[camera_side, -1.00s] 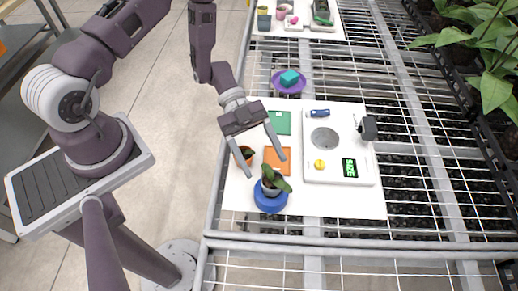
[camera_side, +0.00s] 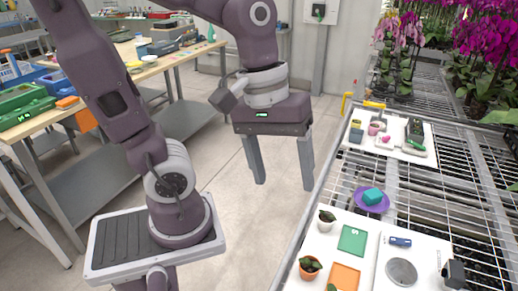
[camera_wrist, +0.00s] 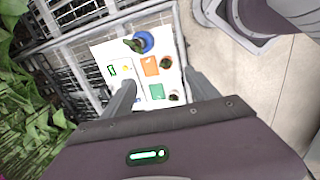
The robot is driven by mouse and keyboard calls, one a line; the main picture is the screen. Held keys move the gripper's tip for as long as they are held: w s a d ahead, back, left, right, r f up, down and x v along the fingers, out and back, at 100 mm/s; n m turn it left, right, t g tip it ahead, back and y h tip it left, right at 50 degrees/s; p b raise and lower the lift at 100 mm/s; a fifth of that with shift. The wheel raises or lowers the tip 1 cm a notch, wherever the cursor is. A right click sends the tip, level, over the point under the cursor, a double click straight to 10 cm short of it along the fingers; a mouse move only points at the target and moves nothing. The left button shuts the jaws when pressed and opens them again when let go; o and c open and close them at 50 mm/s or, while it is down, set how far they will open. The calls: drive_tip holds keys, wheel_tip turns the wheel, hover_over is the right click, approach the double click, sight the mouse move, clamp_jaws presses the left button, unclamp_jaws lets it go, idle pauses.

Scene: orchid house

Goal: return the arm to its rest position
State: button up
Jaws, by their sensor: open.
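My gripper (camera_side: 283,182) hangs in the air, fingers pointing down, left of the bench and over the walkway floor. Its two fingers are wide apart with nothing between them. In the wrist view, my gripper (camera_wrist: 160,80) is also open, with the white board (camera_wrist: 105,52) seen far below between and beyond the fingers. A plant in a pot sits on a blue saucer (camera_wrist: 148,42) on that board; the side view cuts most of it off.
The wire-mesh bench (camera_side: 445,205) carries a green square (camera_side: 352,240), an orange square (camera_side: 344,277), small potted plants (camera_side: 310,267), a scale (camera_side: 402,272) and a purple dish (camera_side: 361,203) holding a teal block (camera_side: 373,196). A wooden worktable (camera_side: 150,68) stands behind. Open floor lies between.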

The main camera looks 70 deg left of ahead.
drive_tip(key=s+a+r+m+t, duration=0.1)
drive_tip(key=m, duration=0.2)
drive_tip(key=s+a+r+m+t+y, duration=0.1)
drive_tip(key=m, duration=0.2)
drive_tip(key=s+a+r+m+t+y, duration=0.1)
drive_tip(key=m, duration=0.1)
drive_tip(key=shift+m+t, duration=0.4)
